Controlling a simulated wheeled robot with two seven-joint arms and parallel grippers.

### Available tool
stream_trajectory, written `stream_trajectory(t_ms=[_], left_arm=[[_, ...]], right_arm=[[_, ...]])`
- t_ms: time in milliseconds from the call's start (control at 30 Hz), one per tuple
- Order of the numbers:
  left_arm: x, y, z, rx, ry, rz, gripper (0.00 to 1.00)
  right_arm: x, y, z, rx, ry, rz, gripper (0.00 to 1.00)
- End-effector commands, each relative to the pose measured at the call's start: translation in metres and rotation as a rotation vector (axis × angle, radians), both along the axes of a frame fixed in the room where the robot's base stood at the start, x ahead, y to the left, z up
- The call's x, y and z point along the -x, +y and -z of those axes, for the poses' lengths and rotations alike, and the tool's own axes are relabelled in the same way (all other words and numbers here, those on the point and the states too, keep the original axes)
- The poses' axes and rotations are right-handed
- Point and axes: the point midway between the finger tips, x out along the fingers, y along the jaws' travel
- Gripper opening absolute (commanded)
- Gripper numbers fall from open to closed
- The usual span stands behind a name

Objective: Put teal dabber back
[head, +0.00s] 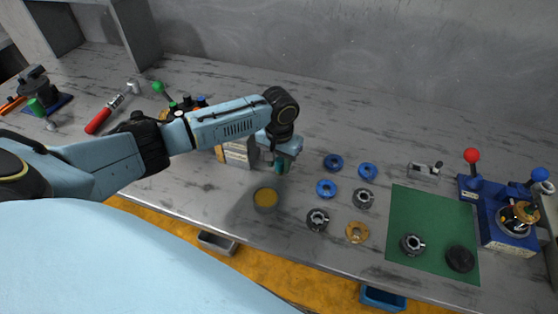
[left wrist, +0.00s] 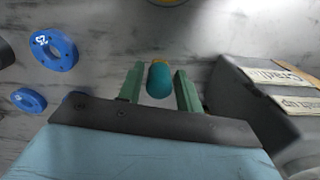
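The teal dabber (left wrist: 159,82) is between the two green fingers of my left gripper (left wrist: 160,76) in the left wrist view. Its yellow end points away from that camera. In the head view my left gripper (head: 283,164) is above the table, beside a grey block-shaped holder (head: 240,153); the dabber is hard to separate from the fingers there. A round dish with yellow contents (head: 265,198) lies just in front of the gripper. My right gripper is not in view.
Blue rings (head: 333,162), dark metal rings (head: 318,219) and a brass-coloured ring (head: 356,232) lie right of the gripper. A green mat (head: 430,215) and a blue fixture (head: 490,215) are farther right. The holder bears labels (left wrist: 295,105). A red-handled tool (head: 98,121) lies left.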

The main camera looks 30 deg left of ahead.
Motion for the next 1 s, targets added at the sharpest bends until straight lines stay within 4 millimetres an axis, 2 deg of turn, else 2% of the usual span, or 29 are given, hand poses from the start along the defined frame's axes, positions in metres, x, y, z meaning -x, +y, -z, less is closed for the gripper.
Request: stream_trajectory(t_ms=[33, 100, 367, 467, 567, 800, 1000], left_arm=[[0.0, 0.0, 0.0, 0.0, 0.0, 0.0, 0.42], [0.0, 0.0, 0.0, 0.0, 0.0, 0.0, 0.48], [0.0, 0.0, -0.001, 0.0, 0.0, 0.0, 0.48], [0.0, 0.0, -0.007, 0.001, 0.0, 0.0, 0.48], [-0.001, 0.0, -0.023, 0.002, -0.002, 0.001, 0.48], [-0.002, 0.0, -0.076, 0.002, -0.002, 0.001, 0.48], [-0.002, 0.0, -0.11, 0.001, -0.002, 0.0, 0.48]], right_arm=[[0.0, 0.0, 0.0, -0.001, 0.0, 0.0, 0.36], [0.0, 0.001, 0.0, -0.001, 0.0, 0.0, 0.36], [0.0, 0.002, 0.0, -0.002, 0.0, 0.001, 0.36], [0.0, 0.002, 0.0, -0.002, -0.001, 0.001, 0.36], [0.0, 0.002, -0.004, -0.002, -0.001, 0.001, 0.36], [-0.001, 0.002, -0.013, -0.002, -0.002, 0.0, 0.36], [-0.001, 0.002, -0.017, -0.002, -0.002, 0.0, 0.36]])
